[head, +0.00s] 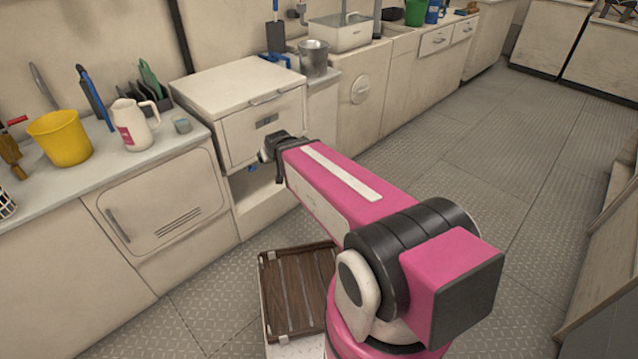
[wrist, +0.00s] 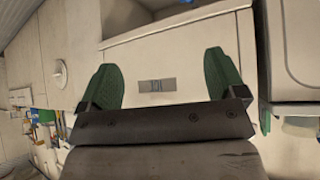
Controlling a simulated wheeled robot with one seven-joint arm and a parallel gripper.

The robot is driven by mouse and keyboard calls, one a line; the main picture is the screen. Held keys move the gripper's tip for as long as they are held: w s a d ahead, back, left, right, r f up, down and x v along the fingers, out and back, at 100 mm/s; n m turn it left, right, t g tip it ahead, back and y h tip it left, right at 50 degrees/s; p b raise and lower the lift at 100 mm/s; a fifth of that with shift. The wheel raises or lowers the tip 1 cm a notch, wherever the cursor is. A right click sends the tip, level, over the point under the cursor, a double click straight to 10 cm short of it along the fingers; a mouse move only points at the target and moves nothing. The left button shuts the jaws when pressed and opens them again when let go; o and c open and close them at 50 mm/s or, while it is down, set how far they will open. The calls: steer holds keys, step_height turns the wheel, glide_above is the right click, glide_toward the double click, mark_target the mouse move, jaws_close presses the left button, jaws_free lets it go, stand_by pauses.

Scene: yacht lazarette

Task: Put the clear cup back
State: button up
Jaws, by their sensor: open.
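My gripper (head: 272,150) is in front of the white top-lidded unit, beside its open lower recess. In the wrist view my gripper (wrist: 164,70) is open, with green fingers apart and nothing between them. The unit's pale front with a small label (wrist: 157,85) shows beyond the fingers. A pale translucent shape also shows in the wrist view (wrist: 300,126), partly cut off.
The left counter holds a yellow bucket (head: 60,138), a white pitcher (head: 134,126) and a dark rack (head: 147,93). A metal pot (head: 314,58) stands right of the white unit (head: 235,88). A brown slatted crate (head: 295,290) is by my base. The right floor is clear.

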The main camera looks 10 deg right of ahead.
steer(key=s+d+f+m+g+h, duration=0.1)
steer(key=s+d+f+g, duration=0.3)
steer(key=s+d+g, duration=0.4)
steer(key=s+d+m, duration=0.1)
steer(key=s+d, duration=0.4)
steer(key=d, duration=0.1)
steer(key=shift+f, duration=0.2)
steer(key=shift+d, duration=0.1)
